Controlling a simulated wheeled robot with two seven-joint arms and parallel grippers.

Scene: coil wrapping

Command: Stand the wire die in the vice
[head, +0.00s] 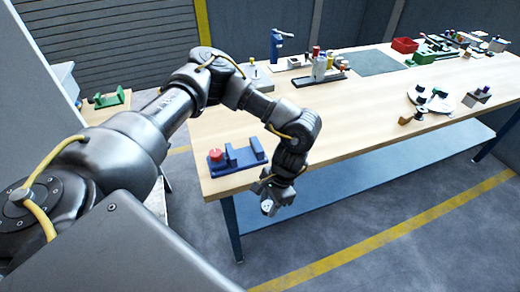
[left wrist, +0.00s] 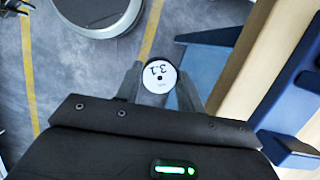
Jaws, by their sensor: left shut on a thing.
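The wire die (left wrist: 159,77) is a round white-faced disc with a small centre hole and the marking 3.1. My left gripper (left wrist: 158,88) is shut on it, one finger on each side. In the head view my left gripper (head: 269,203) hangs beyond the table's front edge, over the floor, with the die (head: 266,206) showing pale at its tip. The blue vice (head: 240,157), with a gap between upright blocks, sits on the near left table corner, up and left of the gripper. Part of a blue body (left wrist: 300,95), seemingly the vice, shows at the right of the left wrist view. My right gripper is not visible.
A red knob-like piece (head: 215,155) is at the vice's left end. The wooden table (head: 350,120) has clear room right of the vice. Fixtures, a red bin (head: 404,45) and a round pale plate (head: 432,100) stand farther off. A blue lower shelf (head: 360,172) runs underneath.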

